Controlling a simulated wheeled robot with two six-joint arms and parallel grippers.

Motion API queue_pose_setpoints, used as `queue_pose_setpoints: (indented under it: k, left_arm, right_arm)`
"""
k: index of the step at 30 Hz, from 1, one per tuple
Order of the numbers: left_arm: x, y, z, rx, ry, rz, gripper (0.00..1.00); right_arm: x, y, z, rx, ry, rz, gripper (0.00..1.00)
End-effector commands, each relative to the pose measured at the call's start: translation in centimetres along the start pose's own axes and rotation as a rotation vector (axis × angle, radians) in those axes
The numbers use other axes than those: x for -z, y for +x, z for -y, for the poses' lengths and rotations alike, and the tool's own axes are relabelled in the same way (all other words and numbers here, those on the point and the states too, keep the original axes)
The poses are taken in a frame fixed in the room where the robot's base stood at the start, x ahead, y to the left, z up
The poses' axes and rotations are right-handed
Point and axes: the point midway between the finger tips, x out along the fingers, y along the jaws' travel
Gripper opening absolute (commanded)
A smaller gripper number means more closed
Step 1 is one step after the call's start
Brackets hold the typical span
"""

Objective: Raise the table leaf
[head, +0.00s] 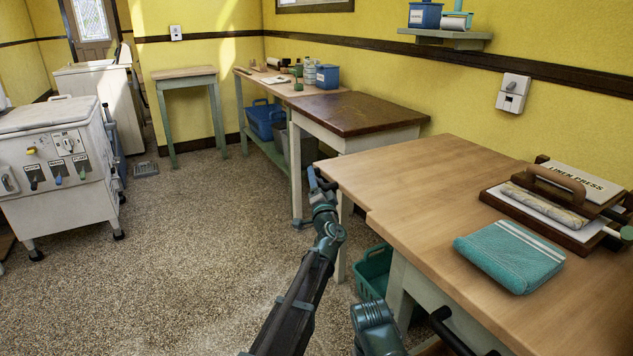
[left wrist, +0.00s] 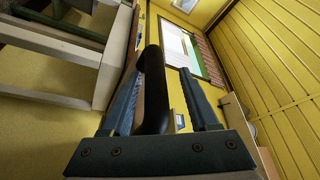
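The light wood table (head: 560,300) runs along the right wall. Its far section, apparently the leaf (head: 410,170), looks level with the rest of the top; a small step shows in the front edge between them. My left gripper (head: 318,180) is at the leaf's far left corner, close to the edge; touching or apart cannot be told. In the left wrist view its fingers (left wrist: 163,70) stand apart, with a black curved handle-like bar (left wrist: 153,90) between them, nearer the left finger. What the bar is fixed to is hidden. My right gripper is not in view.
A folded teal towel (head: 510,256) and a linen press (head: 555,200) lie on the table. A green basket (head: 373,272) is beneath it. A dark-topped table (head: 358,114) stands just beyond the leaf. A white washer (head: 62,165) stands at left, with clear floor (head: 215,235) between.

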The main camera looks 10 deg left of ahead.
Motion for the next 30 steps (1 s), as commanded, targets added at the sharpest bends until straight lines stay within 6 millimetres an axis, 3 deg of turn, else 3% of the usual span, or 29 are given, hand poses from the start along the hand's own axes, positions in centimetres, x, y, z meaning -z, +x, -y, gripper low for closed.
queue_pose_setpoints:
  k: [8, 21, 30]
  left_arm:
    - [-0.1, -0.8, -0.1, -0.002, -0.002, -0.001, 0.61]
    - [-0.2, -9.7, -0.1, -0.003, -0.002, -0.002, 0.61]
    - [-0.1, -13.4, -0.1, -0.001, -0.001, -0.001, 0.61]
  right_arm:
    - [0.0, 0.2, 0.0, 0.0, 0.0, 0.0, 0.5]
    - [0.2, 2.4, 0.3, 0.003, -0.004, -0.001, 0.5]
    - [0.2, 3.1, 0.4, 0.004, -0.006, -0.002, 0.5]
